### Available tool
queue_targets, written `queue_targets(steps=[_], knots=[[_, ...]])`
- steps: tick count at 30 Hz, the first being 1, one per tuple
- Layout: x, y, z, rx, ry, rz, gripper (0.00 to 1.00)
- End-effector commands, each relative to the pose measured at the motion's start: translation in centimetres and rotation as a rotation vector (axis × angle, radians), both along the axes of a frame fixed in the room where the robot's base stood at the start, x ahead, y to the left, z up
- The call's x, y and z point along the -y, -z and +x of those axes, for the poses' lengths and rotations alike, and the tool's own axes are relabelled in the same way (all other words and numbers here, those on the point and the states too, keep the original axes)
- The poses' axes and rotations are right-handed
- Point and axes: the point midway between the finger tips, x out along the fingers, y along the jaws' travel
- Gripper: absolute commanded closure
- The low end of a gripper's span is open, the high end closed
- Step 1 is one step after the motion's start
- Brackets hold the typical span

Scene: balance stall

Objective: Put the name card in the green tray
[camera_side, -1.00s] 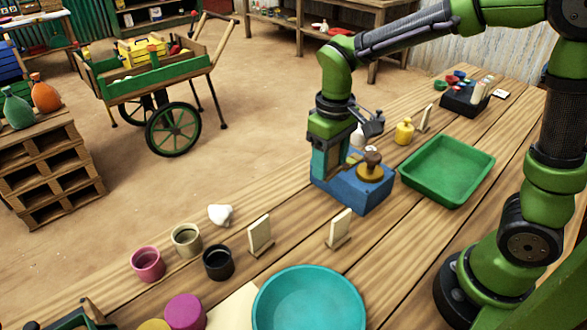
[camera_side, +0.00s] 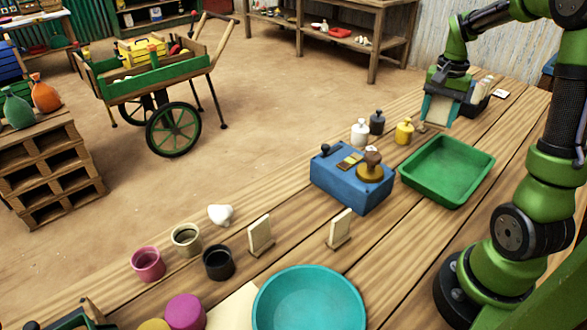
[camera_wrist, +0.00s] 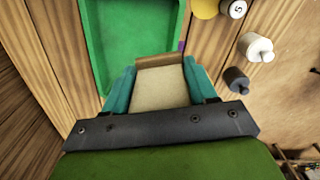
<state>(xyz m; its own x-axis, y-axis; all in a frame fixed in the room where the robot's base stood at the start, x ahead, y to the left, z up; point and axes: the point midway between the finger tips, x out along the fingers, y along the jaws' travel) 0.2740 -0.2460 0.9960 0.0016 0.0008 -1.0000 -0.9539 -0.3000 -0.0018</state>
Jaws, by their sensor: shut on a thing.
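My gripper (camera_side: 438,116) is at the far end of the table, behind the green tray (camera_side: 402,180). It is shut on the name card, a beige plate with a wooden foot. In the wrist view the card (camera_wrist: 160,90) sits between the teal fingers, its foot across the fingertips. In the side view mostly its wooden foot (camera_side: 427,127) shows; I cannot tell whether it touches the table. The green tray is empty and also fills the top of the wrist view (camera_wrist: 125,40), just beyond the card.
Yellow (camera_side: 404,132), white (camera_side: 360,132) and dark (camera_side: 377,122) bottle-shaped weights stand left of my gripper. A blue scale box (camera_side: 338,190) is left of the tray. Two similar cards (camera_side: 260,235) (camera_side: 341,227) stand nearer the front, by a teal bowl (camera_side: 308,305). A dark crate (camera_side: 470,105) is behind.

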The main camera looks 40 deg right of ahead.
Motion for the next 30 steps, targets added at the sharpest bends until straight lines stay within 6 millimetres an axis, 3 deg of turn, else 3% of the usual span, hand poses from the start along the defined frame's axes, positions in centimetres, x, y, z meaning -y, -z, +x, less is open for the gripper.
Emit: queue_targets(steps=[3, 10, 23, 30], knots=[[2.7, 0.0, -2.5, -0.001, 0.144, 0.0, 0.74], [5.6, 0.0, -5.6, -0.001, 0.315, -0.001, 0.74], [5.4, 5.9, -5.5, -0.004, 0.308, 0.002, 0.74], [5.4, 10.3, -5.5, -0.004, 0.307, 0.002, 0.74]])
